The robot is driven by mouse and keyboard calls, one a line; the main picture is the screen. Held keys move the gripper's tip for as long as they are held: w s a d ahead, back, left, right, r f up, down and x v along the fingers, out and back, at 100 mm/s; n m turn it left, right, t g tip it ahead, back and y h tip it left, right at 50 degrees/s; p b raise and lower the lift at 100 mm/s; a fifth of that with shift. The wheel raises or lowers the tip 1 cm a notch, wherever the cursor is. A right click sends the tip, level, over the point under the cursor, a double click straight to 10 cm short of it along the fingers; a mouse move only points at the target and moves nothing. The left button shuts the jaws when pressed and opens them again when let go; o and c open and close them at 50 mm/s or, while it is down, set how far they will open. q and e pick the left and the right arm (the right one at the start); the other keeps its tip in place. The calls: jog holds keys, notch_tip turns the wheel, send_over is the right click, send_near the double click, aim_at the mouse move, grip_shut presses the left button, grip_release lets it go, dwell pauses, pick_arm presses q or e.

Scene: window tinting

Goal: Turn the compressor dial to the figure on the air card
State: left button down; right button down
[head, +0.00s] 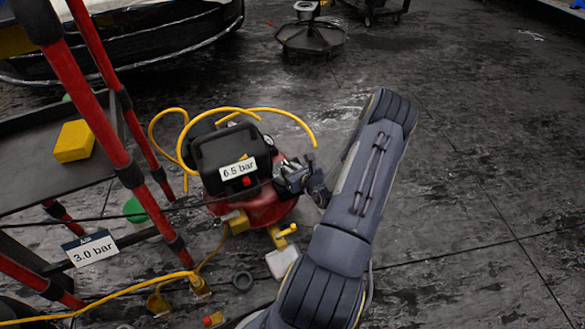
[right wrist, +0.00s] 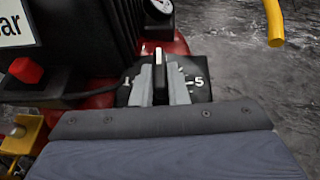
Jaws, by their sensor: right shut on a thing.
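The compressor (head: 262,205) is a red tank with a black housing on the floor, its label (head: 238,169) reading 6.5 bar. The air card (head: 90,248) at lower left reads 3.0 bar. My right gripper (head: 283,178) reaches the compressor's right side. In the right wrist view, its fingers (right wrist: 160,82) are shut on the dial (right wrist: 160,68), an upright dark grip with a light edge. My left gripper is out of view.
Red rack posts (head: 95,90) and a shelf with a yellow block (head: 74,141) stand at left. Yellow hose (head: 285,112) loops over the compressor. A red button (right wrist: 26,70) sits left of the dial. Open floor lies to the right.

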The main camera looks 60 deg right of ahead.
jog(key=shift+a+m+g+h, duration=0.15)
jog(key=shift+m+g+h, duration=0.15)
jog(key=shift+m+h, duration=0.3)
jog(key=c, duration=1.4)
grip_release()
jog(key=shift+c, duration=0.2)
jog(key=p+v, duration=0.2)
jog(key=v, duration=0.5)
jog(key=shift+s+a+p, duration=0.15)
jog(key=shift+s+p, duration=0.15)
jog(key=shift+p, duration=0.1)
jog(key=shift+r, duration=0.1)
